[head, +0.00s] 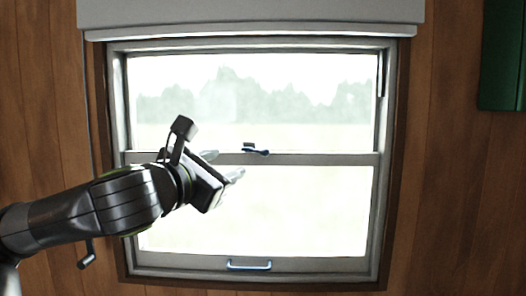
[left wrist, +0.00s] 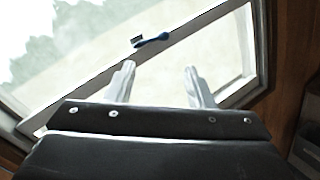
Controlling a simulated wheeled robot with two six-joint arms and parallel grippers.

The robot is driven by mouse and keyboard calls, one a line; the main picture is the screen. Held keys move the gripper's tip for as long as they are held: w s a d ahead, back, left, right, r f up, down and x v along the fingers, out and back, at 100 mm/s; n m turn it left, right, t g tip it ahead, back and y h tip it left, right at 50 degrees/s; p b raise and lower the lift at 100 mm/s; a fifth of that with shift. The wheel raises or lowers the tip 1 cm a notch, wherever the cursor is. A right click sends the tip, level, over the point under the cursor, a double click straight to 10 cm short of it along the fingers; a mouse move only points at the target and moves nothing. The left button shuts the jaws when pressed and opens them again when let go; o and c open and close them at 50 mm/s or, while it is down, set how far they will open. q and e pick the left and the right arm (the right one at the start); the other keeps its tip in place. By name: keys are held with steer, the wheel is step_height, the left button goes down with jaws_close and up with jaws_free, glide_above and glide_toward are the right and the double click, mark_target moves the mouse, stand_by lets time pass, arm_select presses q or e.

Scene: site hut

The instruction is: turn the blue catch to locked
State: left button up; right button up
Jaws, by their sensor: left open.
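The blue catch (head: 256,149) sits on the window's middle rail (head: 310,159), near the middle of its width. Its dark blue lever points to the right in the head view. In the left wrist view the catch (left wrist: 151,41) lies beyond the fingertips, above the gap between them. My left gripper (head: 226,164) is open and empty, in front of the window, to the left of the catch and apart from it. Its two pale fingers (left wrist: 158,70) show spread in the left wrist view. My right gripper is not in view.
A blue handle (head: 249,265) is on the window's bottom rail. A rolled blind (head: 250,12) hangs above the window. A green box or cabinet (head: 502,55) is on the wooden wall at the upper right. The space right of my left gripper looks clear.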

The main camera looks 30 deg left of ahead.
mark_target(262, 151)
arm_select(q)
steer(key=w+p, duration=0.3)
steer(key=w, duration=0.2)
steer(key=w+a+p, duration=0.1)
steer(key=w+p, duration=0.2)
steer(key=w, duration=0.3)
steer(key=w+a+p, duration=0.1)
steer(key=w+p, duration=0.2)
steer(key=w, duration=0.2)
steer(key=shift+w+a, duration=0.15)
steer(key=shift+a, duration=0.05)
steer(key=shift+w+f, duration=0.1)
steer(key=shift+w, duration=0.4)
steer(key=shift+a, duration=0.1)
